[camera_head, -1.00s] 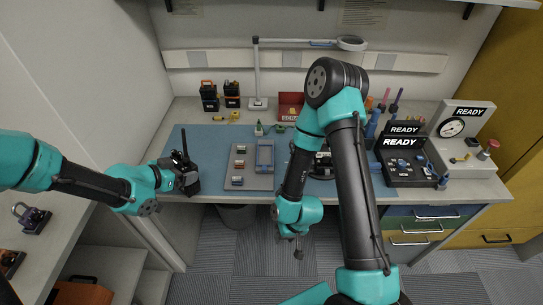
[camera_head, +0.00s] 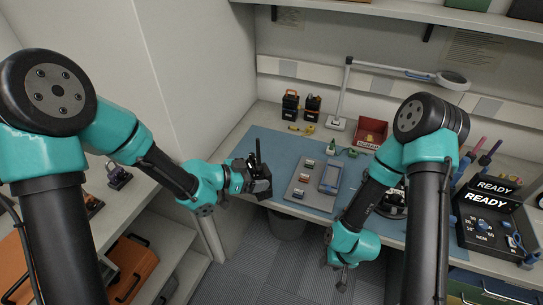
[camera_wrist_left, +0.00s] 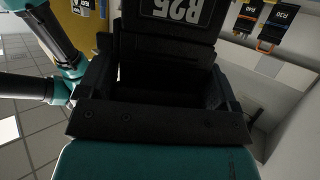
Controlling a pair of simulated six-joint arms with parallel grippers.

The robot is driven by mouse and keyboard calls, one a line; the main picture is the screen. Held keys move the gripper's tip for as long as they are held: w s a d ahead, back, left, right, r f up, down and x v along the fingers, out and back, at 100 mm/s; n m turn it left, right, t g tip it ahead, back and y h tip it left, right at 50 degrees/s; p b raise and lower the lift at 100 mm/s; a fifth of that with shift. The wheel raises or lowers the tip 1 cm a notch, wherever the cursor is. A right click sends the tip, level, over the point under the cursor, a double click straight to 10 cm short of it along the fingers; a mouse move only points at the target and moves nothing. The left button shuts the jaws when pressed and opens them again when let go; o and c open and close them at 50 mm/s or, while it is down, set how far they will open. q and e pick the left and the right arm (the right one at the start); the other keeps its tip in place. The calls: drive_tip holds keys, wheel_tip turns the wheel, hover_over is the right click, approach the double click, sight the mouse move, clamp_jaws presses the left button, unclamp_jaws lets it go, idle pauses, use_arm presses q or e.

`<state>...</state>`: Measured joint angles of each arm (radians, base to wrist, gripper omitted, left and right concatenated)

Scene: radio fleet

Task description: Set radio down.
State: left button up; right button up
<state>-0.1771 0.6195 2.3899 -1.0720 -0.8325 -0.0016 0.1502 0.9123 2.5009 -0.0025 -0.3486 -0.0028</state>
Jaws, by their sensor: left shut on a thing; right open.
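The black radio (camera_head: 263,184) with its upright antenna is at the left front part of the blue mat (camera_head: 235,149), by the bench's front edge. My left gripper (camera_head: 248,181) is shut on it from the left. Whether the radio's base touches the mat is hidden. In the left wrist view the radio (camera_wrist_left: 178,12) fills the top between the jaws, with an upside-down "B25" label. My right gripper (camera_head: 343,279) is open and empty, hanging down in front of the bench edge, away from the radio.
A grey tray (camera_head: 298,199) with small parts lies right of the radio on the mat. Black battery-like units (camera_head: 312,105), a lamp base (camera_head: 337,123) and a red bin (camera_head: 371,131) stand behind. A black case reading "READY" (camera_head: 488,225) is at the right.

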use_arm(q)
drive_tip(key=w+f, duration=0.1)
drive_tip(key=w, duration=1.4)
drive_tip(key=shift+a+f, duration=0.15)
drive_tip(key=shift+f, duration=0.1)
drive_tip(key=shift+s+f, duration=0.1)
drive_tip(key=shift+f, duration=1.55)
drive_tip(key=shift+f, duration=0.2)
drive_tip(key=o, duration=1.1)
drive_tip(key=shift+r, duration=0.2)
drive_tip(key=v, duration=1.2)
